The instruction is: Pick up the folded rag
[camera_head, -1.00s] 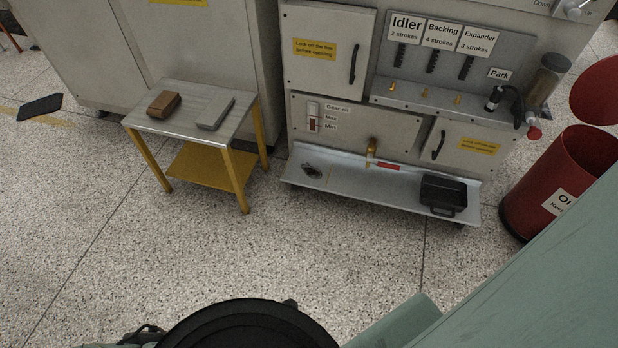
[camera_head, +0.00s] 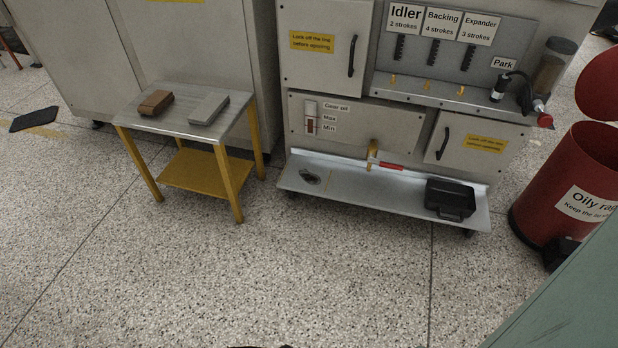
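A flat grey folded piece (camera_head: 209,109), which looks like the folded rag, lies on the right part of the top of a small metal table (camera_head: 178,121) with yellow legs. A brown block-like thing (camera_head: 156,103) lies to its left on the same top, apart from it. My gripper is not in view, and nothing touches the grey piece.
A grey machine cabinet (camera_head: 330,60) stands right of the table, with a low metal tray (camera_head: 375,194) holding a black container (camera_head: 450,198). A red oily-rag bin (camera_head: 555,190) stands at the right. A green surface (camera_head: 575,300) fills the lower right corner. Speckled floor in front is clear.

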